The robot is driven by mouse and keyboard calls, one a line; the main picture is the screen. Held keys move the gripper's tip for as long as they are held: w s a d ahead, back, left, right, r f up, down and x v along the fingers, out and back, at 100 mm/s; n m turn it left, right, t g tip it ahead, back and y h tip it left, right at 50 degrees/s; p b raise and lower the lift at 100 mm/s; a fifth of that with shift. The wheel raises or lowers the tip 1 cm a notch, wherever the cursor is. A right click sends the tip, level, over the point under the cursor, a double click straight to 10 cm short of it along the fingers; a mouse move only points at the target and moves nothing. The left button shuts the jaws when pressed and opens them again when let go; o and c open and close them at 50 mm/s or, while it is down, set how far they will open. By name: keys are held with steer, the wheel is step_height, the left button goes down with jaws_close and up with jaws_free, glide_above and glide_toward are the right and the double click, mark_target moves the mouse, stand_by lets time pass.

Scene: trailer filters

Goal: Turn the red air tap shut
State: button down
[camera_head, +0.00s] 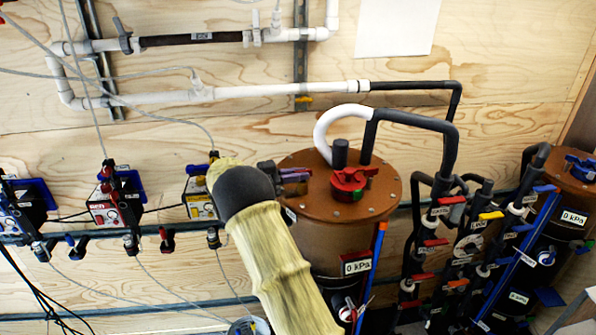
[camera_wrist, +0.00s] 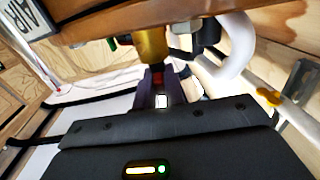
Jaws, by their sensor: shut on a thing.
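In the wrist view, the red air tap (camera_wrist: 158,77) shows as a small red piece below a brass-coloured fitting (camera_wrist: 152,45). My gripper (camera_wrist: 159,88) is shut on it, its dark purple fingers on either side; they hide most of the tap. In the head view, my gripper (camera_head: 296,178) reaches the left edge of the brown tank lid (camera_head: 318,208); the tap itself is hidden there. A label reading AIR (camera_wrist: 17,17) shows at the upper left of the wrist view.
A red fitting (camera_head: 348,182) with a green part sits on the lid. A white hose (camera_head: 322,135) and a black pipe (camera_head: 450,145) rise close by. A gauge (camera_head: 357,265) reads 0 kPa. Small valve units (camera_head: 105,208) with thin tubes line the left wall.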

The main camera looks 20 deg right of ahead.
steer(key=shift+g, duration=0.3)
steer(key=c, duration=1.5)
jaws_free()
steer(key=shift+w+a, duration=0.15)
steer(key=shift+a, duration=0.25)
steer(key=b+v, duration=0.3)
steer(key=v, duration=1.3)
steer(key=shift+a+r+b, duration=0.2)
steer(key=shift+a+b, duration=0.1)
steer(key=shift+b, duration=0.05)
steer(key=shift+d, duration=0.1)
